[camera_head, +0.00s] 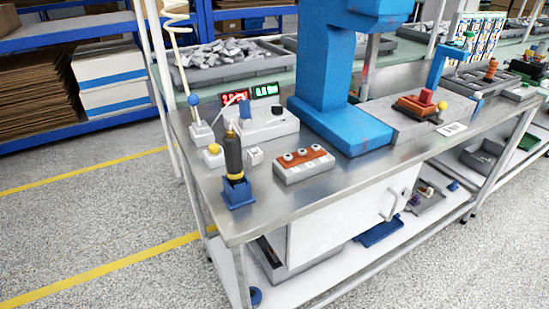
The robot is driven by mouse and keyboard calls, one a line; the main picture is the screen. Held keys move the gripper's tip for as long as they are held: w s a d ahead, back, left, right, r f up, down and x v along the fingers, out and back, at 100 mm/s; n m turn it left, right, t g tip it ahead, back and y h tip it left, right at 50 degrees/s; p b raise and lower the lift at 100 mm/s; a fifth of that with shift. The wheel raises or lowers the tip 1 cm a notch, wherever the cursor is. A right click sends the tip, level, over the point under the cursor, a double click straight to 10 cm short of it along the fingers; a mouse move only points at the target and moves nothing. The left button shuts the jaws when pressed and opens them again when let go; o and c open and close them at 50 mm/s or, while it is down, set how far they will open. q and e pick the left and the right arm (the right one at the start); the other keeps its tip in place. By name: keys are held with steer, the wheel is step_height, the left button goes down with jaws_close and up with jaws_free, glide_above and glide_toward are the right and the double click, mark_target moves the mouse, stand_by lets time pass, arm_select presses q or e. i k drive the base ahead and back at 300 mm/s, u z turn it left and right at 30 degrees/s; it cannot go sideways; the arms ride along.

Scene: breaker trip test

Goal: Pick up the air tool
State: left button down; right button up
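The air tool (233,158) looks like a dark upright cylinder with a yellowish band near its lower end. It stands in a blue holder (238,193) near the left front corner of the metal workbench (255,222). A pale coiled hose (176,18) hangs at the upper left; I cannot tell whether it joins the tool. Neither of my grippers shows in the head view.
A grey block with an orange top (305,164) lies right of the tool. A box with red and green displays (250,92), a yellow-button box (213,156) and a blue press (325,70) stand behind. The front bench edge is clear.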

mark_target(232, 143)
steer(key=k, duration=1.3)
steer(key=z, duration=0.55)
steer(key=i, duration=1.55)
steer(key=u, duration=0.9)
